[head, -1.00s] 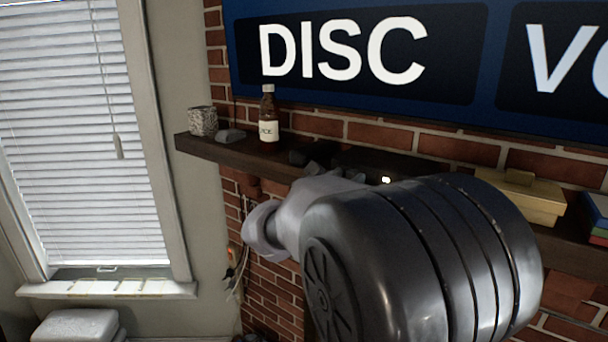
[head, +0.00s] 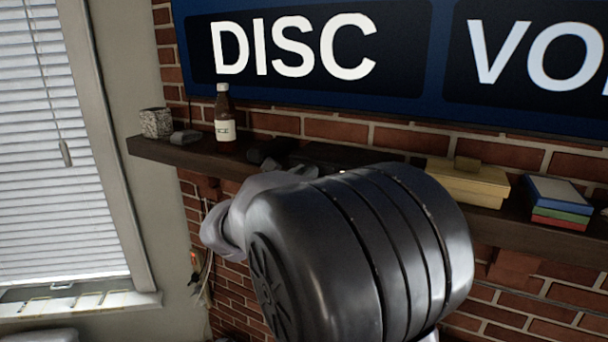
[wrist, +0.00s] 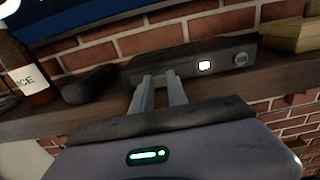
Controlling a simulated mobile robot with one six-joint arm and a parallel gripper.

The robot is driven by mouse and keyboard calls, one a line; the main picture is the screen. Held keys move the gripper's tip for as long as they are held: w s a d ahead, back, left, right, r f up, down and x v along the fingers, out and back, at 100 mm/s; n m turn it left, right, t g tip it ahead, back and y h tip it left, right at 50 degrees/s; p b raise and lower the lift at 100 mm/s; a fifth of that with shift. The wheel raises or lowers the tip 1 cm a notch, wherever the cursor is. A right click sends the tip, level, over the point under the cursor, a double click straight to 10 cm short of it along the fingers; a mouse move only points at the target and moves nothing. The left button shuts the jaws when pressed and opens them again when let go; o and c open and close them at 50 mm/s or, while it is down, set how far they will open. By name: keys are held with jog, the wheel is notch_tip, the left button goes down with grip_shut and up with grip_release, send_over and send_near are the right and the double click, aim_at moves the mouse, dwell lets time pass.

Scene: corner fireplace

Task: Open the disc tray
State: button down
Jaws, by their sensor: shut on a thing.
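The disc player (wrist: 210,60) is a flat dark box on the shelf, with a lit white button and a round knob on the right of its front. It also shows in the head view (head: 345,155), partly behind my arm. In the wrist view my gripper (wrist: 160,78) reaches the left part of the player's front with its two grey fingers. The fingers are close together, shut on the disc tray at that front. The tray is dark and mostly hidden by the fingertips, so I cannot tell how far out it stands.
A dark object (wrist: 88,84) and a brown bottle (head: 224,120) stand left of the player on the shelf (head: 165,153). A yellow box (head: 465,182) and stacked books (head: 556,200) are to the right. A screen reading DISC (head: 290,45) hangs above.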

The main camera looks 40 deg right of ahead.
dwell(0.9)
jog(key=b+v, duration=0.1)
jog(key=v, duration=0.7)
jog(key=c, duration=1.3)
grip_release()
jog(key=v, duration=1.7)
jog(key=shift+a, duration=0.2)
